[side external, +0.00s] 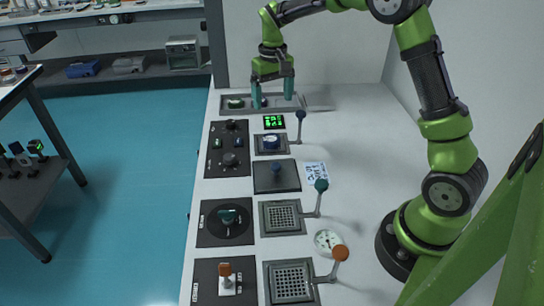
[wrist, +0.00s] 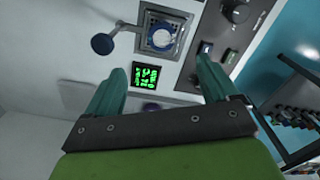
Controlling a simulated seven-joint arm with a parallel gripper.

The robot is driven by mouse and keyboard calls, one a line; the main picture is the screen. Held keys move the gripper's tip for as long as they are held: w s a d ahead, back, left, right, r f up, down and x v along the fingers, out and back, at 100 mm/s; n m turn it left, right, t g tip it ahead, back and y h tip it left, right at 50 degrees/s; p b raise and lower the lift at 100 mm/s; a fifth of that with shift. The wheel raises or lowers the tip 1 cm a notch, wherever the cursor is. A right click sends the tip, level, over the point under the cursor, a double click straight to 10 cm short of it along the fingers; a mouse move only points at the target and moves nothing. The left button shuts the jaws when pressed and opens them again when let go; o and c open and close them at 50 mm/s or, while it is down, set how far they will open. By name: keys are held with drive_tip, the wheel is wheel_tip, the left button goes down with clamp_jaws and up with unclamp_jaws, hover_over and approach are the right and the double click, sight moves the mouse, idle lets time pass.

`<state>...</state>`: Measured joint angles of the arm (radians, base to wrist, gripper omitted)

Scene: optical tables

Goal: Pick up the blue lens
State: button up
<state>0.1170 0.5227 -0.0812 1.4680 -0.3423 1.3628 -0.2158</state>
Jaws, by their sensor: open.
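My gripper (side external: 272,98) is open, pointing down over the long grey tray (side external: 314,102) at the back of the white table. A small dark bluish round piece (side external: 263,102) is in the tray near the left finger; a purplish round piece (wrist: 151,106) shows in the wrist view between the fingers, partly hidden by the gripper body. A blue round piece (side external: 271,141) sits in the square mount with the dark blue lever, and it also shows in the wrist view (wrist: 162,38). I cannot tell for sure which is the blue lens. Nothing is visibly held.
A green-lit display (side external: 273,122) and a dark knob panel (side external: 229,148) are just in front. Lever knobs (side external: 301,115) rise along the mounts. The table's right side is mostly clear.

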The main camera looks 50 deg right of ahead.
hover_over(271, 138)
drive_tip(key=f, duration=0.7)
drive_tip(key=shift+s+d+f, duration=0.1)
drive_tip(key=shift+s+f, duration=0.2)
drive_tip(key=shift+f, duration=0.05)
drive_tip(key=f, duration=0.5)
drive_tip(key=shift+w+f, duration=0.25)
drive_tip(key=shift+f, duration=0.05)
drive_tip(key=c, duration=1.2)
